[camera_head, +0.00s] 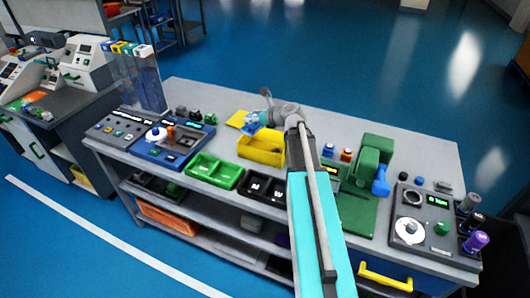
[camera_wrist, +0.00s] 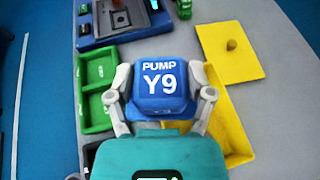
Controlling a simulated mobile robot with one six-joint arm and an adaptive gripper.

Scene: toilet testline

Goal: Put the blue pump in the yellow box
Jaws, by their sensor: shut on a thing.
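A blue pump labelled "PUMP Y9" (camera_wrist: 162,88) is held between the two fingers of my gripper (camera_wrist: 162,97) in the wrist view. In the head view, the pump (camera_head: 252,121) shows small at the end of my gripper (camera_head: 257,116), at the far edge of the yellow box. The yellow box (camera_head: 262,152) is open at the top and stands on the bench. In the wrist view, the yellow box (camera_wrist: 228,130) lies below and to the right of the pump, partly hidden by it and my gripper. The pump's height above the box is hard to tell.
A yellow lid with a knob (camera_wrist: 231,50) lies flat beside the box. A green two-part bin (camera_head: 214,170) and a black bin (camera_head: 264,187) stand at the front. A green machine (camera_head: 370,160) stands right of my arm.

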